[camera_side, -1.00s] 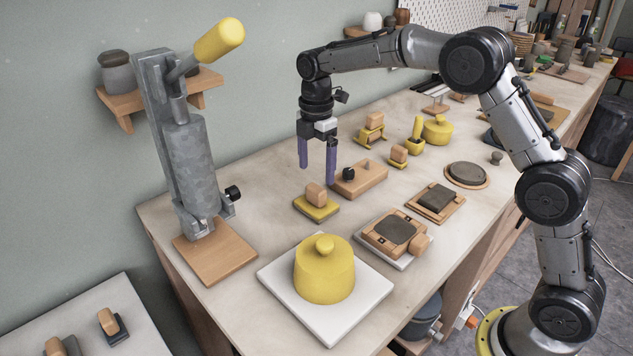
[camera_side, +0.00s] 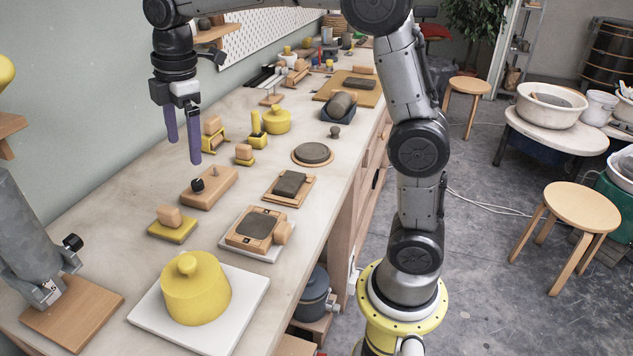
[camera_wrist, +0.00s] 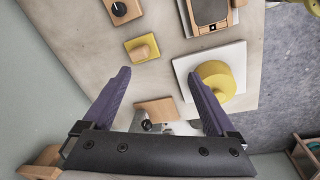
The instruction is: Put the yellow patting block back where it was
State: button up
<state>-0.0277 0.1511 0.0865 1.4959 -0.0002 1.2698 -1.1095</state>
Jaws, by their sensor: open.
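A yellow block with a rounded wooden grip (camera_side: 172,224) lies flat on the bench, between the yellow lidded pot and a wooden block with a black knob. It also shows in the wrist view (camera_wrist: 141,48), beyond my fingertips. Smaller similar yellow pieces with wooden grips stand farther back, one low (camera_side: 244,154) and one in a yellow stand (camera_side: 211,128); I cannot tell for certain which one is the patting block. My gripper (camera_side: 183,152), with purple fingers, is open and empty. It hangs above the bench near the wall, clear of the yellow block. It shows in the wrist view too (camera_wrist: 160,85).
The yellow lidded pot (camera_side: 196,289) stands on a white board (camera_side: 248,290). The wooden block with a black knob (camera_side: 212,187) lies behind the yellow block. A grey lever press on a wooden base (camera_side: 70,310) stands at left. Wooden trays (camera_side: 290,188) line the right edge.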

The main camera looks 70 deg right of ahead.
jog(key=s+f+m+t, duration=0.2)
jog(key=s+m, duration=0.4)
jog(key=s, duration=0.7)
jog(key=s+d+f+m+t, duration=0.1)
jog(key=s+f+m+t, duration=0.1)
jog(key=s+m, duration=0.5)
jog(key=s, duration=0.5)
jog(key=shift+s+f, duration=0.35)
jog(key=shift+d, duration=0.1)
